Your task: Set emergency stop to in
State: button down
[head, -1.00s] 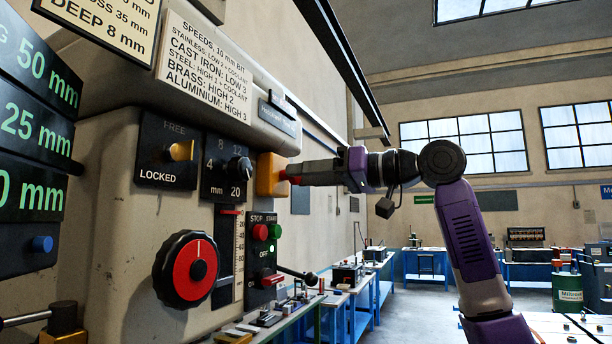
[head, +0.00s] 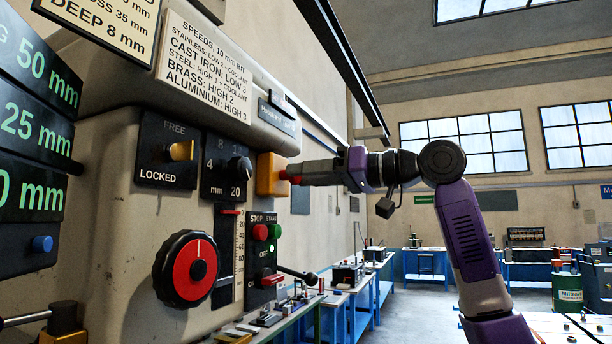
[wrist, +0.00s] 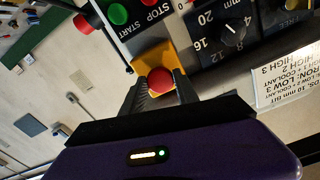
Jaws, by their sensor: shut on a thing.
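The emergency stop is a yellow box (head: 270,174) on the right side of the drilling machine's grey housing, with a red round button (wrist: 160,80) on its face. My gripper (head: 289,178) reaches in from the right, level with the box. In the wrist view my gripper (wrist: 161,84) has one dark finger on each side of the red button and is shut on it. Part of the yellow box (wrist: 170,55) shows behind the button. How far the button is pushed in cannot be told, as the fingers partly hide it.
A lever with a black ball (head: 311,278) juts out below. Air around my arm is clear.

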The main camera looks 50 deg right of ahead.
dwell(0.3)
jog(key=shift+p+x, duration=0.45)
jog(key=shift+x, duration=0.45)
jog(key=c, duration=0.9)
grip_release()
jog(key=b+v, duration=0.2)
jog(key=v, duration=0.5)
jog(key=shift+s+d, duration=0.15)
jog(key=shift+s, duration=0.2)
